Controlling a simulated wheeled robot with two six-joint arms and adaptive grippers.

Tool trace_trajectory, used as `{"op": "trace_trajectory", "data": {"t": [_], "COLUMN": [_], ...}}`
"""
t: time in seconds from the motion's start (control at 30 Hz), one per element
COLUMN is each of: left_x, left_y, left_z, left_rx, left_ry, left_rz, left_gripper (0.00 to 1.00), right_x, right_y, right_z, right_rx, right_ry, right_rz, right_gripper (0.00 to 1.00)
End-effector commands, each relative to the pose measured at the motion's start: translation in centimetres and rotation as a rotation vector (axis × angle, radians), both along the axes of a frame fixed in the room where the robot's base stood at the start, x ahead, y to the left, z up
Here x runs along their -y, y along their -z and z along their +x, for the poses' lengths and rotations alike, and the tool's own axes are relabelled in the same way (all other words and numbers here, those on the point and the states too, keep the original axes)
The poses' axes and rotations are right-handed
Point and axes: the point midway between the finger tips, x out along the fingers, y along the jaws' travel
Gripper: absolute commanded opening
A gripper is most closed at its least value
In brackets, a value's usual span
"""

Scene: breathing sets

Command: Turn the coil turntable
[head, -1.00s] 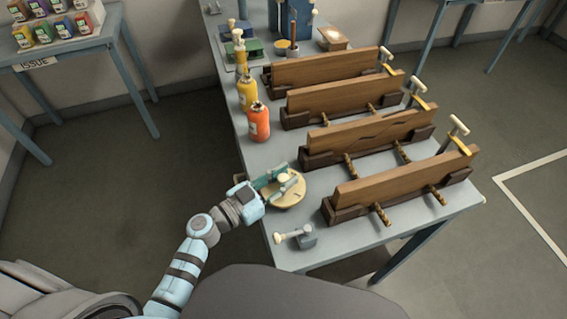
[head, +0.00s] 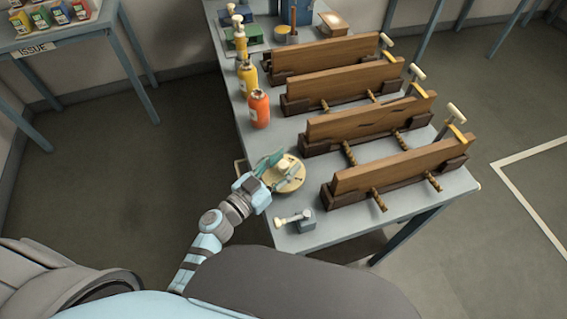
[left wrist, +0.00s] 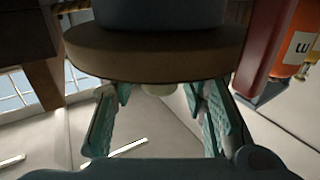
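The coil turntable (head: 293,182) is a round, pale wooden disc with a light knob on top, at the near left edge of the grey bench. My left gripper (head: 276,166) reaches it from the left, its teal fingers over the disc around the knob. In the left wrist view the disc (left wrist: 155,55) fills the top. The fingers (left wrist: 158,115) stand apart, with a small pale knob (left wrist: 157,90) beyond and between them. I see no finger clearly touching the knob. My right gripper is not in view.
An orange bottle (head: 259,108) and a yellow bottle (head: 247,76) stand behind the turntable. Wooden boards in clamps (head: 400,168) fill the bench to the right. A small grey block with a pale-knobbed lever (head: 306,222) sits in front of the turntable.

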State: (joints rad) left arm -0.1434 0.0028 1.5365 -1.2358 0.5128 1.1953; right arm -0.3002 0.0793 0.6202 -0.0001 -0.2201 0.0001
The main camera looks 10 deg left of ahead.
Motion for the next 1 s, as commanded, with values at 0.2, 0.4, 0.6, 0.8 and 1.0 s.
{"op": "trace_trajectory", "data": {"t": [0.2, 0.4, 0.6, 0.8, 1.0], "left_x": [0.0, -0.7, -3.2, -5.2, -5.6], "left_y": [0.1, 0.2, 0.3, 0.2, 0.1], "left_z": [0.0, -1.4, -6.2, -9.9, -10.7], "left_rx": [-0.002, -0.004, -0.007, -0.004, -0.001], "left_ry": [0.000, 0.000, 0.002, 0.001, 0.000], "left_rz": [0.001, 0.003, 0.004, 0.002, 0.000], "left_gripper": [0.44, 0.44, 0.44, 0.44, 0.44], "right_x": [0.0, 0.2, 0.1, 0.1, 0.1], "right_y": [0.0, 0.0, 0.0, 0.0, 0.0], "right_z": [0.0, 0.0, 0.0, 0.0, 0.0], "right_rx": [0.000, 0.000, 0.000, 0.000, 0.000], "right_ry": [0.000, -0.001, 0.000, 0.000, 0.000], "right_rz": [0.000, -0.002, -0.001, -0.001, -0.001], "right_gripper": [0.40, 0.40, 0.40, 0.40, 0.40]}}
